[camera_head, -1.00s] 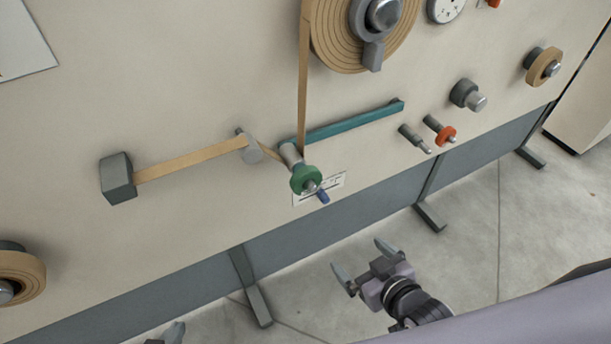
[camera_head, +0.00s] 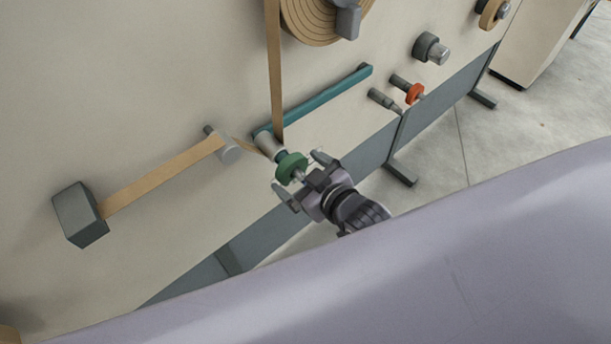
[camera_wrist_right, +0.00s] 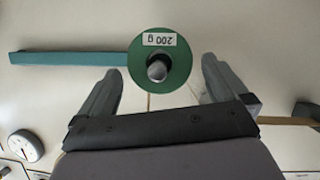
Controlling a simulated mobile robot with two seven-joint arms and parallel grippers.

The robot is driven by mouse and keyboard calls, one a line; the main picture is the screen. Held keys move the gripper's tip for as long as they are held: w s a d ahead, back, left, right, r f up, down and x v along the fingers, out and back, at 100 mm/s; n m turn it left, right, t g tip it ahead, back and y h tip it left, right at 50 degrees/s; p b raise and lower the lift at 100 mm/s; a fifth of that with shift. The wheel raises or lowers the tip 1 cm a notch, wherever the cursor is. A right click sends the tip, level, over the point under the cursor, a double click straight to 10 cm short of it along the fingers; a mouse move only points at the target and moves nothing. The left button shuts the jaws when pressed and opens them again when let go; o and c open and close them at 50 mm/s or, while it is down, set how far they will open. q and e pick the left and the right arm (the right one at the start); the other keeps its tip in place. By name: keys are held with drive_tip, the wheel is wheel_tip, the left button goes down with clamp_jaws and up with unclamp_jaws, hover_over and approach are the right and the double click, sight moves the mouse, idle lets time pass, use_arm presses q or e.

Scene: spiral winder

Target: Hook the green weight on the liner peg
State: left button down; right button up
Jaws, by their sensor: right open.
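The green weight (camera_head: 291,167) is a thick disc on a grey roller or peg at the lower end of the teal arm (camera_head: 320,101). In the right wrist view the weight (camera_wrist_right: 160,40) faces me with a "200 g" label upside down and a grey pin through its middle. My right gripper (camera_head: 300,174) is open, its fingers on either side of the weight; whether they touch it I cannot tell. Two grey pegs stand to the upper right: a bare one (camera_head: 381,98) and one carrying an orange disc (camera_head: 414,94). Which is the liner peg, no readable label shows. My left gripper is out of view.
A tan tape (camera_head: 160,180) runs from a grey block (camera_head: 78,214) to a small roller (camera_head: 227,150). Another strip (camera_head: 274,70) comes down from the large roll (camera_head: 312,22). A grey knob (camera_head: 430,48) sits above the pegs.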

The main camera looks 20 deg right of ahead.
sight(289, 167)
drive_tip(key=shift+x, duration=2.35)
drive_tip(key=shift+a, duration=0.1)
drive_tip(key=shift+c, duration=0.3)
